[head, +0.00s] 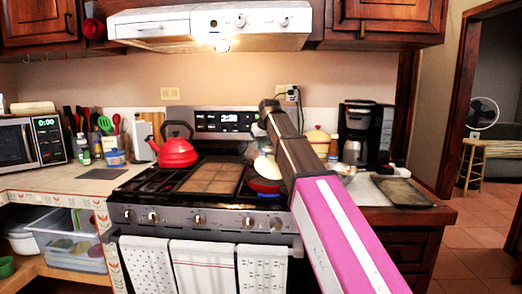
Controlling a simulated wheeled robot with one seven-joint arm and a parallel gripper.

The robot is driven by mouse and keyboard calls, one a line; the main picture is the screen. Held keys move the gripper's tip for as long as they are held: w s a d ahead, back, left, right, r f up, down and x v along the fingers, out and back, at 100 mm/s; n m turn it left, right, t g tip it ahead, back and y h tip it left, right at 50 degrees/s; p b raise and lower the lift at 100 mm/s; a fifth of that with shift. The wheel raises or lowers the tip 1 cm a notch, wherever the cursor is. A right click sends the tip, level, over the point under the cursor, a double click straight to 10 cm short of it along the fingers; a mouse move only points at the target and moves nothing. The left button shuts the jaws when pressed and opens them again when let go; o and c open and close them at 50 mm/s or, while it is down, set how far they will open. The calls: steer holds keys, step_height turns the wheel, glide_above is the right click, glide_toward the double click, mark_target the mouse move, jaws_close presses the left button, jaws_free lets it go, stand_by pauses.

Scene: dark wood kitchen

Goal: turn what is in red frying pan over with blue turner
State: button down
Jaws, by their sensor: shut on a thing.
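The red frying pan (264,185) is on the right side of the stove top, partly hidden behind my arm. A pale rounded thing (265,166) shows at the pan; I cannot tell whether it lies in it or is above it. My arm reaches over the stove from the lower right. My gripper (250,152) seems to be the small blurred grey part just above the pan, mostly hidden by my arm. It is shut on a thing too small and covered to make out. I cannot make out the blue turner.
A red kettle (178,152) stands on the left burners, beside a flat brown griddle (212,177). A coffee maker (359,133) and a dark tray (402,192) are on the right counter. Towels (204,266) hang on the oven front. The hood (212,25) is overhead.

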steer(key=shift+w+a+r, duration=0.1)
steer(key=shift+w+r, duration=0.05)
steer(key=shift+r, duration=1.1)
steer(key=shift+w+a+r, duration=0.1)
steer(key=shift+w+r, duration=0.05)
steer(key=shift+r, duration=1.1)
steer(key=shift+d, duration=0.1)
